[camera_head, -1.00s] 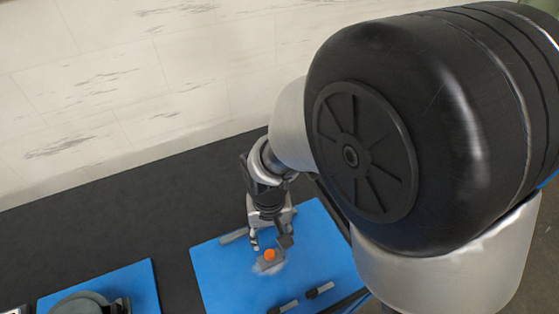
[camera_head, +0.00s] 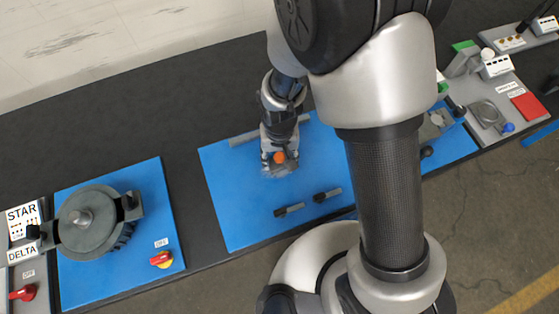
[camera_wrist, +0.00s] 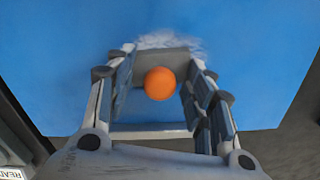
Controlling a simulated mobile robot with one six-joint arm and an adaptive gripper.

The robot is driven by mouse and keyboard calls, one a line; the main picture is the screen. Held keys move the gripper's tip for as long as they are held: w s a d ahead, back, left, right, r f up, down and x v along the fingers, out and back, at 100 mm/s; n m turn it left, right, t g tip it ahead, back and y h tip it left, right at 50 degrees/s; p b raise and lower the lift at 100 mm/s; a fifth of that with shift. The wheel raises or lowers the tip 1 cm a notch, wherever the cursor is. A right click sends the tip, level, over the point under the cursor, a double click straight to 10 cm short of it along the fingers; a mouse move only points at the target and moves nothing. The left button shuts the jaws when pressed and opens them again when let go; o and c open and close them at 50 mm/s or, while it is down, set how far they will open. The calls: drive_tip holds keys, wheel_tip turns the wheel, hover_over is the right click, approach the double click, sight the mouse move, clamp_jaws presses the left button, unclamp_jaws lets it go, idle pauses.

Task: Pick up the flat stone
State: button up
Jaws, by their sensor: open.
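A flat grey block with an orange round knob (camera_head: 279,157) on top lies on the blue board (camera_head: 230,215); it looks like the flat stone. In the wrist view the grey block (camera_wrist: 178,62) shows between the fingers, with the orange knob near the middle. A whitish smear lies on the board around its far side. My gripper (camera_wrist: 160,80) points down over it, open, with one finger on each side. Whether the fingers touch the block, I cannot tell. In the head view my gripper (camera_head: 278,158) hides part of the block.
A grey bar (camera_head: 250,137) lies behind my gripper. Two small black-handled pieces (camera_head: 289,210) (camera_head: 327,195) lie on the board's front part. A second blue board with a round grey machine (camera_head: 88,220) stands at left. More panels are at right. My arm covers the middle right.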

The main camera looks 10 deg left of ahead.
sight(280, 156)
drive_tip(key=shift+c, duration=0.4)
clamp_jaws()
idle(0.4)
wheel_tip(280, 156, up, 20)
drive_tip(key=p, duration=0.5)
drive_tip(key=c, duration=0.7)
unclamp_jaws()
drive_tip(key=shift+c, duration=1.4)
